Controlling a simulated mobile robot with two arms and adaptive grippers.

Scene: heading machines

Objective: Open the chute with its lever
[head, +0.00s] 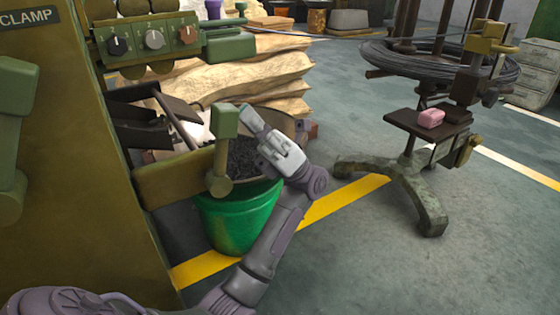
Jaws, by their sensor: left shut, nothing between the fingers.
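The lever (222,150) is an upright olive bar with a blocky green head, on a round pivot at the end of an olive housing on the machine. The chute (145,118) seems to be the dark angled metal trough at the machine's side, left of the lever; part of it is hidden. My left gripper (247,114) is shut and empty. Its fingertips are just right of the lever head, very close; I cannot tell if they touch. My right gripper is out of view.
A green bucket (240,222) with dark bits stands on the floor below the lever. Stacked tan sacks (270,68) lie behind. A control panel with knobs (152,40) is above. A wire-coil stand (425,185) is at right, with open floor between.

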